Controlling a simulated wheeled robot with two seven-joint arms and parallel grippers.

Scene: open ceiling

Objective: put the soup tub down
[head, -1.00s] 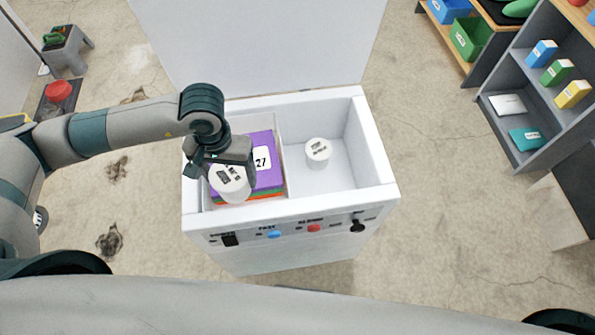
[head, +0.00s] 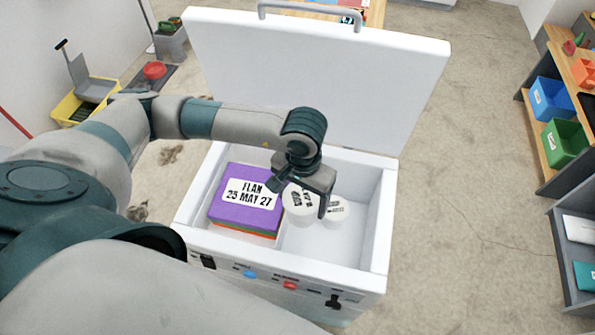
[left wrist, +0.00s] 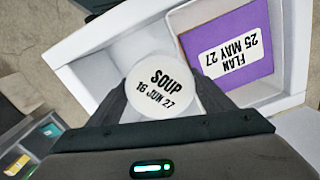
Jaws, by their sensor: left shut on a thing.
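The soup tub (head: 297,207) is white and round, with "SOUP 16 JUN 27" on its lid in the left wrist view (left wrist: 160,92). My left gripper (head: 299,194) is shut on it, one finger on each side. The tub is over the right compartment of the open white chest freezer (head: 374,225), close to the divider. I cannot tell how far it is above the floor. A second white tub (head: 338,212) is just right of it, partly hidden by a finger. My right gripper is not in view.
A purple flan box (head: 246,217), dated 25 May 27, tops a stack in the left compartment. The raised lid (head: 340,80) stands behind my arm. The far right of the right compartment looks clear. Shelves with bins stand at the right.

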